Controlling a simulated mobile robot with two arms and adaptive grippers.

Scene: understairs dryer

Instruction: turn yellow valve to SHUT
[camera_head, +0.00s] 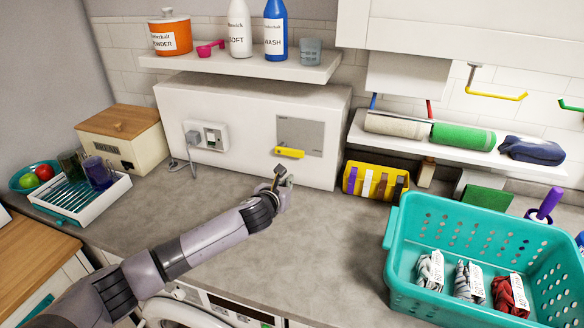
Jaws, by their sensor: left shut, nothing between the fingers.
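The yellow valve handle (290,152) sits on a grey plate (312,134) on the front of a white box (240,105). The handle lies roughly level, and the markings on the plate are too small to read. My left gripper (280,172) is shut and empty. It is just below the yellow handle in the picture, in front of the box. I cannot tell whether it touches the handle or the box. My right gripper is not in view.
A wall socket (208,135) with a plug and cord is left of the plate. A yellow caddy (375,183) stands to the right, and a teal basket (480,240) with bundles fills the right front. A shelf with bottles (240,62) is above. Worktop is clear around my arm.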

